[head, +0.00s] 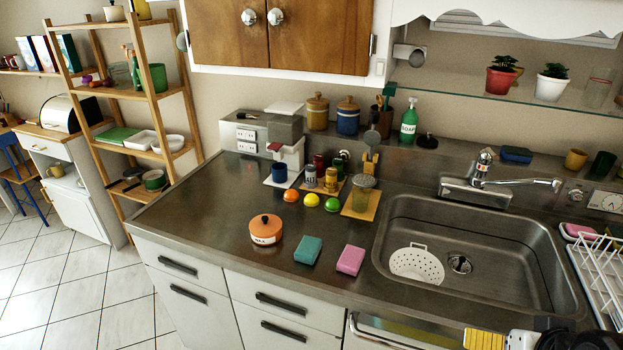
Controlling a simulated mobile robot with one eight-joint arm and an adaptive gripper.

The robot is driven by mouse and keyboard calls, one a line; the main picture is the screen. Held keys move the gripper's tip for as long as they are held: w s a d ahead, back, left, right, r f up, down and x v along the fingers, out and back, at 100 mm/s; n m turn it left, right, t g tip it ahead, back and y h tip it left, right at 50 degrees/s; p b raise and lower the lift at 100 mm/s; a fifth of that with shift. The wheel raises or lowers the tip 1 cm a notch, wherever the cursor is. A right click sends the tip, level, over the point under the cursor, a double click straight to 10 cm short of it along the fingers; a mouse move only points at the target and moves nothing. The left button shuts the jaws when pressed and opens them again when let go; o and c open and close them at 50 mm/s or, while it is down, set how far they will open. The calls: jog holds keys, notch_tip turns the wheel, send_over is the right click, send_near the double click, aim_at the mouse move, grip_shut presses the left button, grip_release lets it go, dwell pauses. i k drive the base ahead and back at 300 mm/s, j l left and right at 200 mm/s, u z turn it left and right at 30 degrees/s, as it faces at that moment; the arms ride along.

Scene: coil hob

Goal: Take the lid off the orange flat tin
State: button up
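The orange flat tin (266,231) stands upright on the metal counter, left of the sink and near the front edge. It has a pale band with dark lettering on its side. Its orange lid (265,222), with a small dark knob, sits on top. What seems to be part of my gripper (486,340), yellow and ribbed with white and black parts beside it, shows at the bottom edge in front of the sink. It is cut off by the frame, so its opening is hidden. It is well to the right of the tin and apart from it.
A teal block (308,250) and a pink block (350,260) lie right of the tin. An orange ball (291,196), a green ball (332,205) and several jars stand behind it. The sink (510,255) is further right. The counter left of the tin is clear.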

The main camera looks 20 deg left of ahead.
aim_at(263, 225)
jog(key=u, duration=1.35)
